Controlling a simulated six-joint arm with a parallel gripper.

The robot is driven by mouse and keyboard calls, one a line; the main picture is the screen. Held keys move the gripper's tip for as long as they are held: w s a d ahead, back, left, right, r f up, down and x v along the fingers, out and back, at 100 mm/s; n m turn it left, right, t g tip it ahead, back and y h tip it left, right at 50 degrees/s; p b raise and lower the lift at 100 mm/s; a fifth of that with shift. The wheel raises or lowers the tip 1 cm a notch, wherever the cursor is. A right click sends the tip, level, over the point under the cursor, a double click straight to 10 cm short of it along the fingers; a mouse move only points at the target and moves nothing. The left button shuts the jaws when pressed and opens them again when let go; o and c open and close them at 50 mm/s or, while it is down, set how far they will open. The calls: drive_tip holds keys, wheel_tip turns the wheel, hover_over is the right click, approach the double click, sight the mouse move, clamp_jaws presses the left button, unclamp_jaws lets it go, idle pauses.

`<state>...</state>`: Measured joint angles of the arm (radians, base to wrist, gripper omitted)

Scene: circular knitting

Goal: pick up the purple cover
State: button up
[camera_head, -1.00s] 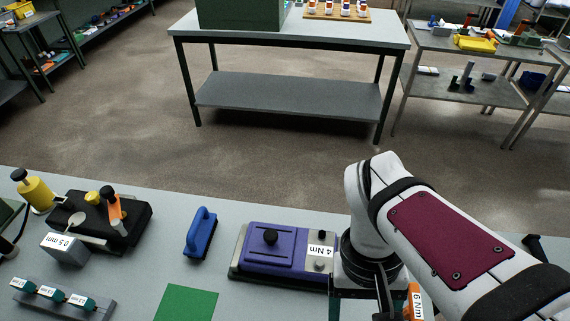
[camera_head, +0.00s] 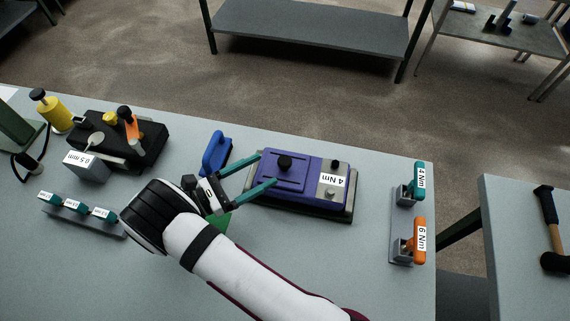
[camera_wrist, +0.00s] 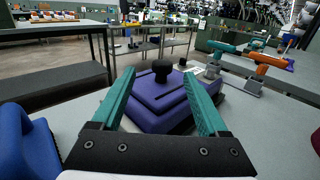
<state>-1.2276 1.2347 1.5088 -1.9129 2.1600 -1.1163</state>
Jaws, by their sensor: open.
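The purple cover (camera_head: 277,173) sits on its base plate at the middle of the table in the head view, with a black knob (camera_head: 285,162) on top. A white "4 Nm" label lies at its right. My gripper (camera_head: 268,171) is open, its two teal fingers pointing right at the cover's left side. In the wrist view the cover (camera_wrist: 160,112) and its knob (camera_wrist: 161,70) show between and beyond the open fingers (camera_wrist: 163,90). Nothing is held. I cannot tell whether the fingertips touch the cover.
A blue-handled brush-like tool (camera_head: 216,153) stands close behind my gripper. A green square (camera_head: 217,223) lies partly under it. A rack with teal (camera_head: 419,183) and orange (camera_head: 420,238) torque tools stands at right. A black device (camera_head: 118,139) is at left. The table front right is clear.

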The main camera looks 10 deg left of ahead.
sight(285, 160)
drive_tip(key=x, duration=0.7)
drive_tip(key=shift+s+d+f, duration=0.1)
drive_tip(key=shift+s+d, duration=0.05)
drive_tip(key=shift+d, duration=0.05)
clamp_jaws()
